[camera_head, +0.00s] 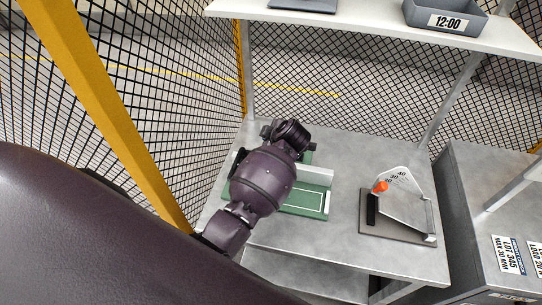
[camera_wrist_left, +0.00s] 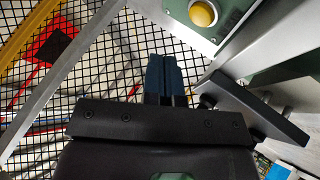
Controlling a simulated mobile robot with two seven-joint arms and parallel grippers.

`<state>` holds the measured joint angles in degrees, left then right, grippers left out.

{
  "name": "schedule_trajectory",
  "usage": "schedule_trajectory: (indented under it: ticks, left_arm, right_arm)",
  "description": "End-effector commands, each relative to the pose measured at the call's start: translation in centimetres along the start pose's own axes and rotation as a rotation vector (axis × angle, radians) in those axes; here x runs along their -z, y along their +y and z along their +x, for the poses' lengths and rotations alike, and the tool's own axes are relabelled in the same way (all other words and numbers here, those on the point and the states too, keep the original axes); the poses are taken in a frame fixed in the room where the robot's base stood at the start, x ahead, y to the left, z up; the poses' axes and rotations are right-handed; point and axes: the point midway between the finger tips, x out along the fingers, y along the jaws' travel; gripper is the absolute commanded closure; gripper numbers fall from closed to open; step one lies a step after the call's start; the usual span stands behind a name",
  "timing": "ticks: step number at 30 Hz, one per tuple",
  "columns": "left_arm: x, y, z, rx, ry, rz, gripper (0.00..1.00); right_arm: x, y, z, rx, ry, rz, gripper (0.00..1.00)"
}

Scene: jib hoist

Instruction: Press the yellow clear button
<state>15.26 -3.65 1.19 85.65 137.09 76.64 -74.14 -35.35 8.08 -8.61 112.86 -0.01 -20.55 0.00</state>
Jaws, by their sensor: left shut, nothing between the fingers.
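The yellow button (camera_wrist_left: 203,13) shows at the top of the left wrist view, a round yellow cap on a green panel (camera_wrist_left: 180,12). My left gripper (camera_wrist_left: 163,62) is shut and empty, its two dark blue fingers together. In that view the fingertips lie below and left of the button, apart from it in the picture; the depth between them is unclear. In the head view my left arm reaches over a green unit (camera_head: 310,203) on the grey table and hides the button and the fingers. My right gripper is not in view.
On the table (camera_head: 290,257), a lever stand with an orange knob (camera_head: 381,186) and number plate stands to the right. A shelf (camera_head: 380,29) with a grey bin (camera_head: 447,18) runs above. Mesh fencing with a yellow post (camera_head: 105,110) closes the left and back.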

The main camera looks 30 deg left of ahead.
Motion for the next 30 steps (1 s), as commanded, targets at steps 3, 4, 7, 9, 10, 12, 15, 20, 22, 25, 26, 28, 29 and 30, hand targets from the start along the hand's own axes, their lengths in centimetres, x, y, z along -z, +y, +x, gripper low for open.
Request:
schedule_trajectory:
  ticks: [3,4,7,9,10,12,15,20,22,25,26,28,29,30]
  left_arm:
    - [-0.7,-0.7,1.0,0.001,0.0,0.0,1.0]
    - [-0.8,-0.8,1.1,0.0,-0.001,-0.001,1.0]
    - [-1.2,-1.1,1.6,0.0,-0.001,-0.002,1.0]
    - [-1.3,-1.3,1.8,0.001,-0.001,-0.001,1.0]
    - [-1.4,-1.4,1.9,0.001,-0.001,-0.001,1.0]
    - [-1.5,-1.4,2.0,0.001,-0.001,-0.001,1.0]
    - [-1.5,-1.4,2.0,0.0,-0.001,-0.001,1.0]
    - [-1.5,-1.4,2.0,0.0,-0.001,-0.001,1.0]
    - [-1.5,-1.4,2.0,0.0,-0.001,-0.001,1.0]
    - [-1.5,-1.4,2.0,0.0,-0.001,-0.001,1.0]
    - [-1.5,-1.4,2.0,0.0,-0.001,-0.001,1.0]
    - [-1.5,-1.4,2.0,0.0,-0.001,-0.001,1.0]
    - [-1.5,-1.4,2.0,0.0,-0.001,-0.001,1.0]
    - [-1.5,-1.4,2.0,0.0,-0.001,-0.001,1.0]
  right_arm:
    - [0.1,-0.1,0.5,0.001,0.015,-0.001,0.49]
    - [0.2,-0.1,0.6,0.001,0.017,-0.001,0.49]
    - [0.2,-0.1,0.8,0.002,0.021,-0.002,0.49]
    - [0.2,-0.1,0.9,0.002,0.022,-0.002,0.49]
    - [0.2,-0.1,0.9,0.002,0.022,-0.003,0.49]
    - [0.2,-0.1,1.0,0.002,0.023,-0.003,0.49]
    - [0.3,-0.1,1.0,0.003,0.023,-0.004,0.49]
    - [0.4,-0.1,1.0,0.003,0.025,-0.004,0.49]
    - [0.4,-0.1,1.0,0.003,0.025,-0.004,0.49]
    - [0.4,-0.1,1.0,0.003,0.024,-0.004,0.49]
    - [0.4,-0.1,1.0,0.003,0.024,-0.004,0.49]
    - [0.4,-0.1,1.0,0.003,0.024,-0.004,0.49]
    - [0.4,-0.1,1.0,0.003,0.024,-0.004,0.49]
    - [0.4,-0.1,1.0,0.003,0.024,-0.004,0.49]
